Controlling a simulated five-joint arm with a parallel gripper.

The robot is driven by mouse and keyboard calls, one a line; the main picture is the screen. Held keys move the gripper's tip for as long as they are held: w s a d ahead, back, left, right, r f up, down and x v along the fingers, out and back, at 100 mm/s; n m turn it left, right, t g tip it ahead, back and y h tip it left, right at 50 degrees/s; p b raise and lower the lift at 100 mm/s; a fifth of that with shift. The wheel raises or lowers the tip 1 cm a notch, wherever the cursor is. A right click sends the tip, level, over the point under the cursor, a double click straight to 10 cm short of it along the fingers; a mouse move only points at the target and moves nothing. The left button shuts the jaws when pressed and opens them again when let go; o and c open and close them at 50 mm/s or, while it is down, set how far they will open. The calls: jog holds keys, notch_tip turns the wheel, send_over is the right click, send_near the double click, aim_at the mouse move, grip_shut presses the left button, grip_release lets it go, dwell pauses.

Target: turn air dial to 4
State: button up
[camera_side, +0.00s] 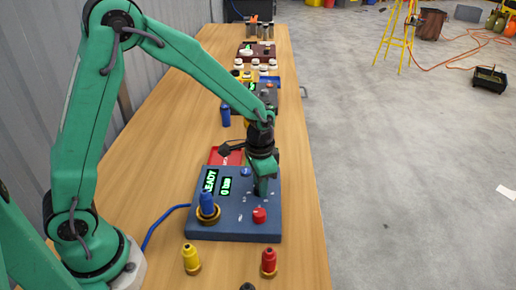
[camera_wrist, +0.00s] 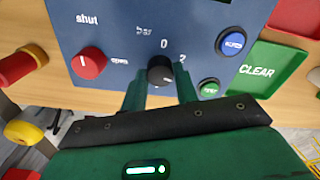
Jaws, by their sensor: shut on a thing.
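The air dial (camera_wrist: 160,68) is a small black knob on the blue panel (camera_wrist: 120,35), with the printed marks 0 and 2 beside it in the wrist view. My gripper (camera_wrist: 161,88) has its two green fingers shut on the dial, one on each side. Its pointer setting is hard to read, and the mark 4 does not show in the wrist view. In the side view my gripper (camera_side: 261,190) reaches down onto the panel (camera_side: 222,226) and hides the dial. The panel's display (camera_side: 226,186) reads "READY" and "0 bar".
A red knob (camera_wrist: 88,63) marked shut and open, a blue button (camera_wrist: 232,40) and a green button (camera_wrist: 208,88) sit near the dial. Yellow (camera_side: 191,260) and red (camera_side: 269,262) fittings stand in front of the panel.

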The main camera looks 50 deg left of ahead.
jog(key=shift+d+m, duration=0.15)
jog(key=shift+m, duration=1.55)
jog(key=o, duration=1)
jog(key=shift+c, duration=0.2)
jog(key=shift+s+r, duration=0.1)
jog(key=shift+r, duration=3.8)
